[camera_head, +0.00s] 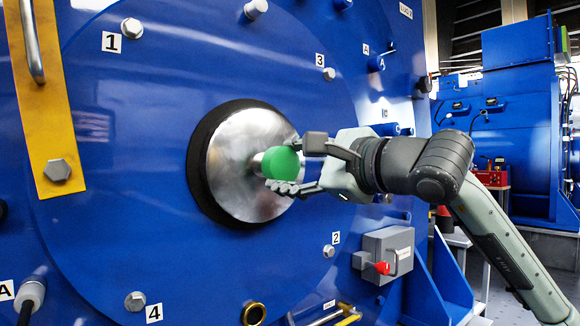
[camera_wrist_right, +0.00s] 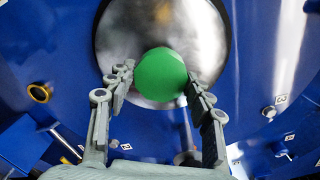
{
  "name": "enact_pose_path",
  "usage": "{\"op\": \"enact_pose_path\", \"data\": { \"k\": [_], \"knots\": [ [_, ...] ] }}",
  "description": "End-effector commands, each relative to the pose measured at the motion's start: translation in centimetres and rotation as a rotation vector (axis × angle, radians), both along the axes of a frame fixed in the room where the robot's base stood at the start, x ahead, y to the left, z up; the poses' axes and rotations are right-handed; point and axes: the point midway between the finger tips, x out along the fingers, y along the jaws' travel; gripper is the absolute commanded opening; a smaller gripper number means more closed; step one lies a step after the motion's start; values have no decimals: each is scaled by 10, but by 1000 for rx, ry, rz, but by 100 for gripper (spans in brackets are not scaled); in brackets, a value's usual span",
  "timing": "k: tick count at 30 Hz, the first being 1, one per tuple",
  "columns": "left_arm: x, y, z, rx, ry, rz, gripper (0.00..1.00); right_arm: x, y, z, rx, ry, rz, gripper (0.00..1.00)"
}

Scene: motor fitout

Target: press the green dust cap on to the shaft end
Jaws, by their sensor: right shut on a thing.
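The green dust cap (camera_head: 280,163) is round and sits in front of the shaft end (camera_head: 258,164), at the middle of the shiny metal disc (camera_head: 236,150). My right gripper (camera_head: 287,164) reaches in from the right with its fingers on either side of the cap and is shut on it. In the right wrist view the cap (camera_wrist_right: 161,75) lies between the two fingertips (camera_wrist_right: 159,84), with the metal disc behind it. The cap hides most of the shaft end, and I cannot tell how far it is on. My left gripper is not in view.
The blue motor face (camera_head: 120,190) carries bolts with numbered labels around the disc. A yellow bar (camera_head: 45,100) with a handle is at upper left. A grey box (camera_head: 388,253) with a red knob is at lower right. A brass ring (camera_head: 254,314) is below the disc.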

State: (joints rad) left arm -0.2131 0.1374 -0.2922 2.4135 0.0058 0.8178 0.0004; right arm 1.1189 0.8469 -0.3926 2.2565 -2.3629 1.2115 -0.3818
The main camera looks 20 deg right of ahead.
Motion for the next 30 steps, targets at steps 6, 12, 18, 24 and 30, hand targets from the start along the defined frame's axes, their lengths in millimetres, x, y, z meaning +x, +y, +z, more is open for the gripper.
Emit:
{"op": "enact_pose_path", "data": {
  "k": [6,12,18,24,30],
  "knots": [
    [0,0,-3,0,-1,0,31,0,0,0,0,0,1,37],
    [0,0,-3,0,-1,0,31,0,0,0,0,0,0,37],
    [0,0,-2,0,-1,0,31,3,1,0,1,1,0,37],
    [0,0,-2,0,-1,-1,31,8,3,0,1,1,1,37],
    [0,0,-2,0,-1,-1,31,12,4,0,1,0,0,37]
  ]
}}
